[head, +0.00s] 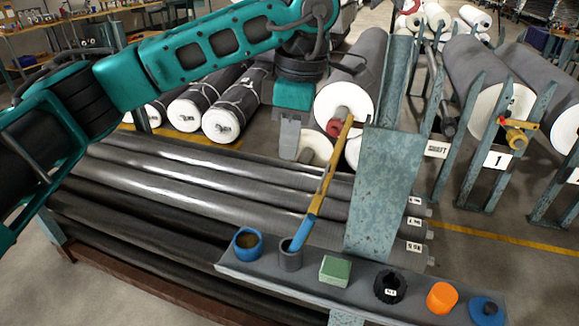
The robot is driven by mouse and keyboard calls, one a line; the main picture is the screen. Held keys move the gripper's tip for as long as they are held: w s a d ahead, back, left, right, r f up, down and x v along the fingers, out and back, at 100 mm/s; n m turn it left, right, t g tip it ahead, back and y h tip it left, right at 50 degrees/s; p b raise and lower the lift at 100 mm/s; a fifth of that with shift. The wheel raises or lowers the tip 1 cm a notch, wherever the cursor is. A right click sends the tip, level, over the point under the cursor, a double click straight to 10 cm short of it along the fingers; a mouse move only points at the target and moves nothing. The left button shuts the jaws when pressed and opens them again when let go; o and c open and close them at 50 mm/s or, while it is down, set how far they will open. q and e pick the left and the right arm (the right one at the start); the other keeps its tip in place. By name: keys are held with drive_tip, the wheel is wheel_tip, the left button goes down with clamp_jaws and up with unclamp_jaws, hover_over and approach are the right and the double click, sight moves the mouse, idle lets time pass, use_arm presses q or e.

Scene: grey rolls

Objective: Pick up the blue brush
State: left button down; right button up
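The blue brush (306,231) leans in a small grey cup (290,257) on the narrow grey shelf (262,275). Its lower part is blue, and a long yellow-brown handle rises to the upper right. Its lower end is hidden in the cup. My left gripper (290,155) hangs pointing down, to the left of the handle's upper part in the picture. It appears apart from the brush. A grey finger shows, but the gap between the fingers cannot be made out. My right gripper is not in view.
The shelf also holds a blue pot (247,243), a green block (335,270), a black round object (390,287), an orange cup (441,298) and a blue disc-like object (486,309). A mottled metal plate (385,190) stands right of the brush. Long grey rolls (220,180) lie behind the shelf.

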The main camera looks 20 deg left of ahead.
use_arm(q)
drive_tip(key=shift+r, duration=0.55)
drive_tip(key=shift+c, duration=1.9)
unclamp_jaws()
